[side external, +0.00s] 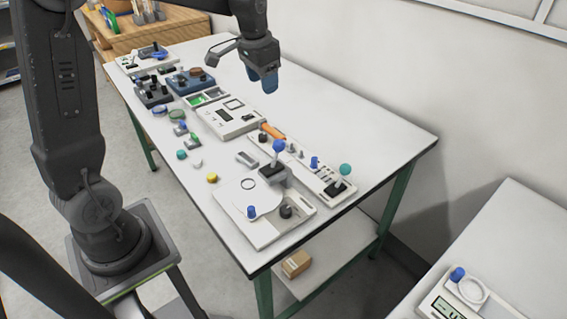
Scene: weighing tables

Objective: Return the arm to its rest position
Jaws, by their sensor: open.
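My gripper (266,82) hangs above the far half of the white table (352,138), clear of its surface. It points down with blue fingertips, and I see nothing held between them. My arm rises from its base at the left and reaches across the top of the picture, where part of it is out of view.
A white device with a round plate (240,195) and blue and black knobs stands at the near end. A strip with a teal ball-topped lever (345,169) lies beside it. Several small devices line the left side. A scale (447,309) sits on another table. The table's right side is bare.

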